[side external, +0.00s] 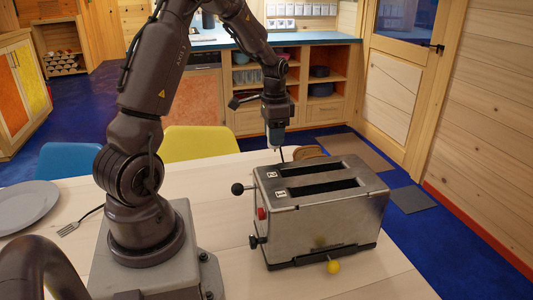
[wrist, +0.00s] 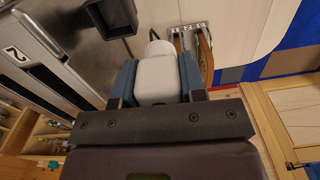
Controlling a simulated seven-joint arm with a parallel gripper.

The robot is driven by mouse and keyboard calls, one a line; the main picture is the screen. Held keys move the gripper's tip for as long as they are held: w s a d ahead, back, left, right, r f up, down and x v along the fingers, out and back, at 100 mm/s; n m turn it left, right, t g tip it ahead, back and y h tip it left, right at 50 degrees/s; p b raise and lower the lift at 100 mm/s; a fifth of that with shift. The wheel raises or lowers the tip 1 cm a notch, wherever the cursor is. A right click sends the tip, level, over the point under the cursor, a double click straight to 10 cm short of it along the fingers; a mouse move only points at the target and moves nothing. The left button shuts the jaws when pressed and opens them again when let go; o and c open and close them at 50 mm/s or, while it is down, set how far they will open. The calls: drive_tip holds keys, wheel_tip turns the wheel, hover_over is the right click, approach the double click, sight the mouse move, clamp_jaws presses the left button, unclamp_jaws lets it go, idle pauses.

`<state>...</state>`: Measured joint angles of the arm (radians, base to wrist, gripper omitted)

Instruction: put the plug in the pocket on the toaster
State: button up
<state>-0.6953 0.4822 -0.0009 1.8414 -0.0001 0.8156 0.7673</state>
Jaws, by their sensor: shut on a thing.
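My gripper (side external: 277,128) is above the table, just behind the toaster (side external: 320,215), pointing down. In the wrist view my gripper (wrist: 160,80) has its blue-grey pads shut on the white plug (wrist: 157,72). The plug's rounded end points away from the wrist. In the side view a thin dark cord hangs below the gripper. The toaster is metal with two slots on top; it also fills the left of the wrist view (wrist: 75,45). A black square-rimmed pocket (wrist: 110,17) sticks out from its side, to the left of the plug and apart from it. The side view hides the pocket.
A small rack of brown toast slices (wrist: 200,55) stands on the table beyond the plug; it shows partly behind the toaster (side external: 308,152). A grey plate (side external: 28,207) and a fork (side external: 80,221) lie at the left. The table (side external: 375,283) is bare front right.

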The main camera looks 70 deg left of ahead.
drive_tip(key=s+d+r, duration=0.3)
drive_tip(key=d, duration=0.2)
drive_tip(key=shift+r, duration=0.15)
drive_tip(key=shift+s, duration=0.1)
drive_tip(key=shift+f, duration=2.95)
drive_tip(key=shift+f, duration=1.4)
drive_tip(key=o, duration=1)
